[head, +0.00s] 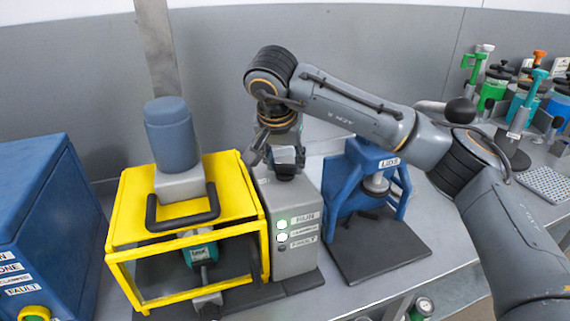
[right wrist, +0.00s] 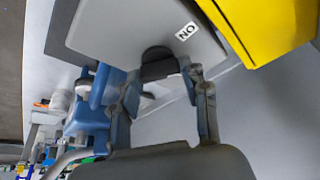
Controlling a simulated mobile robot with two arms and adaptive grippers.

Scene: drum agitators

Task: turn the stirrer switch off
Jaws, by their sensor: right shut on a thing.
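The stirrer switch is a black knob (right wrist: 157,62) on the grey control box (head: 290,205), with an ON label (right wrist: 187,31) beside it in the right wrist view. My right gripper (head: 276,152) reaches down onto the top of the box. In the right wrist view its fingers (right wrist: 165,80) are shut on the switch, one on each side. In the head view the gripper largely hides the switch. The upper two lamps (head: 282,231) on the box front, beside RUN and CLAMPED, look bright; the FAULT lamp is dark. My left gripper is not in view.
A yellow frame (head: 225,180) with a blue-grey motor (head: 171,135) stands directly left of the control box. A blue stand (head: 345,190) on a dark base is to its right, under my right arm. A blue cabinet (head: 35,200) is at the far left. Coloured tools crowd the back right.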

